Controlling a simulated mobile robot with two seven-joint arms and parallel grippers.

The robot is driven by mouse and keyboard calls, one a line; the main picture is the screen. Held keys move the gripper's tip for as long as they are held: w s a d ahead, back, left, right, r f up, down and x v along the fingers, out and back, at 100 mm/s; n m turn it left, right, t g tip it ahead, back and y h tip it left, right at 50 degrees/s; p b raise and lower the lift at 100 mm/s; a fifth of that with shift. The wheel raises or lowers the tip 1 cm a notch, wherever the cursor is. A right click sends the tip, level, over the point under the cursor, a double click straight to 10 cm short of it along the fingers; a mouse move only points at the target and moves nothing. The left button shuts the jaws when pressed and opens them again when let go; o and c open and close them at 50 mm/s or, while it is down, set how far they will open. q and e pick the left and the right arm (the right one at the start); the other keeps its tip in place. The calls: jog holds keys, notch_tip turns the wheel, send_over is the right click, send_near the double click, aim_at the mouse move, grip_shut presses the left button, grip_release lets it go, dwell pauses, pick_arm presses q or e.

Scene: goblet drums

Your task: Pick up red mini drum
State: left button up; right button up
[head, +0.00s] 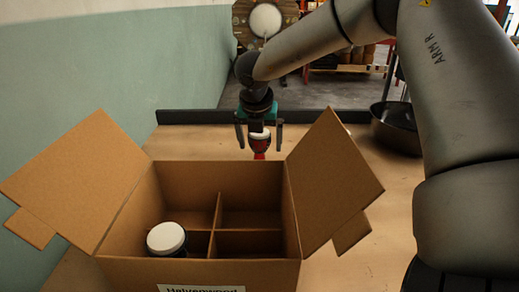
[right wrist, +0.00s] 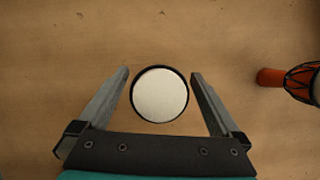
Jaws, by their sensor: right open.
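The red mini drum (head: 259,143) stands upright on the table behind the box, with a white head and red body. In the right wrist view its round white head (right wrist: 160,94) with a black rim shows from above, between the fingers. My right gripper (head: 260,149) is open and points down, one finger on each side of the drum. In the right wrist view its fingers (right wrist: 161,74) have a gap on both sides of the drum head. My left gripper is not in view.
An open cardboard box (head: 201,272) with dividers stands in front, flaps spread. A white-topped drum (head: 166,238) is in its front left compartment. A black bowl (head: 397,128) is at the right. An orange-red drum (right wrist: 273,77) lies on its side at the wrist view's right edge.

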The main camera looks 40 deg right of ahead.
jog(key=shift+x, duration=1)
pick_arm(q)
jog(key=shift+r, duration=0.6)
pick_arm(e)
jog(key=shift+r, duration=0.1)
jog(key=c, duration=1.4)
